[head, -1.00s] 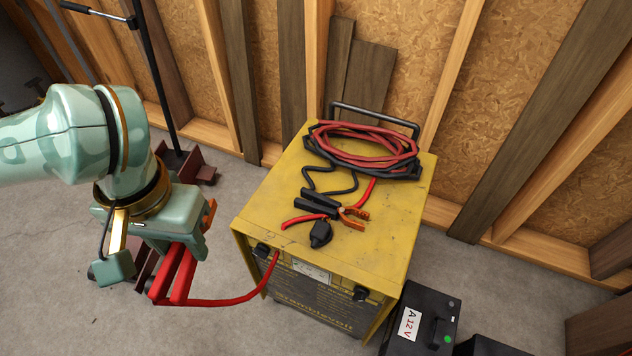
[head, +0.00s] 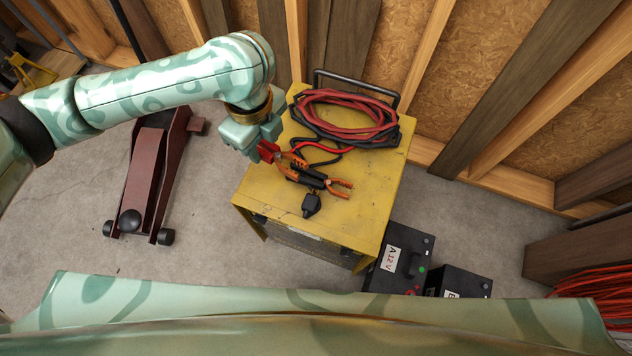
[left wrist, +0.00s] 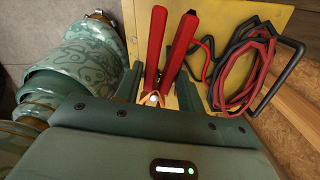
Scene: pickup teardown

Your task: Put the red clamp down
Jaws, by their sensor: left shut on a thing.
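The red clamp (head: 268,152) is in my left gripper (head: 262,143), at the left edge of the yellow charger's top (head: 365,205). Its orange jaws point right, toward the black clamp (head: 312,179), which lies on the charger. In the left wrist view, the red clamp's two handles (left wrist: 156,45) reach away from my left gripper (left wrist: 158,90), whose fingers are shut on it near the pivot. I cannot tell if the clamp touches the charger top. My right gripper is not in view.
Coiled red and black cables (head: 345,115) lie at the back of the charger by a black handle (head: 368,80). Batteries (head: 400,258) stand on the floor at right. A floor jack (head: 150,185) is at left. The right front top is clear.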

